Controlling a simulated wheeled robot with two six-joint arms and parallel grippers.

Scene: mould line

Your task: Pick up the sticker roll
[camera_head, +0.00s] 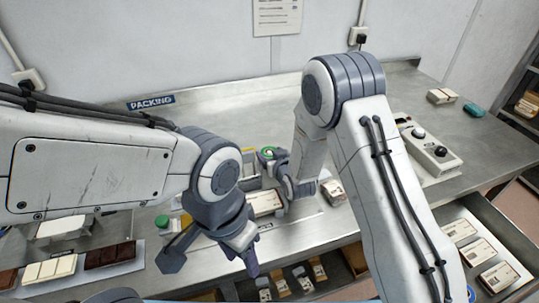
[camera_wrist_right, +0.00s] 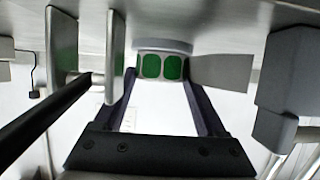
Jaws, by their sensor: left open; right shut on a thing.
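The sticker roll (camera_head: 268,153) is a small white ring with green on it, above the middle of the steel table. In the right wrist view the sticker roll (camera_wrist_right: 161,67) shows green rounded stickers on a pale strip between the fingertips. My right gripper (camera_head: 277,162) is shut on it; in the wrist view my right gripper (camera_wrist_right: 160,75) has one dark finger on each side of the roll. My left gripper (camera_head: 212,264) is open and empty, at the table's front edge, lower left of the roll.
A packed bar (camera_head: 264,202) lies below my right gripper, a small box (camera_head: 333,190) to its right. A control box (camera_head: 428,148) stands at right. An open drawer (camera_head: 478,235) holds wrapped bars. Chocolate bars (camera_head: 110,254) lie at lower left.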

